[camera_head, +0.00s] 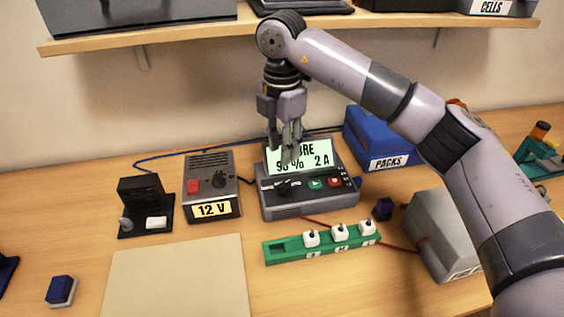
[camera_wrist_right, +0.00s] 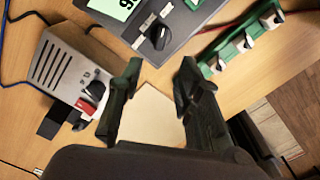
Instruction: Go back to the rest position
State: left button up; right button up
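My right gripper (camera_head: 290,138) hangs fingers down in front of the lit display of the grey charger-like device (camera_head: 310,204) in the head view, hiding part of its text. In the wrist view my right gripper (camera_wrist_right: 158,82) has its two dark fingers apart, with nothing between them but the tabletop and a tan mat beyond. My left gripper is not in the head view.
A 12 V supply (camera_head: 212,185), a green strip with white servo-like pieces (camera_head: 320,243), a blue PACKS box (camera_head: 376,140) and a grey box (camera_head: 440,235) stand on the table. A shelf (camera_head: 190,37) runs above. The tan mat (camera_head: 178,280) is bare.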

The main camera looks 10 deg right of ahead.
jog(key=shift+r, duration=0.75)
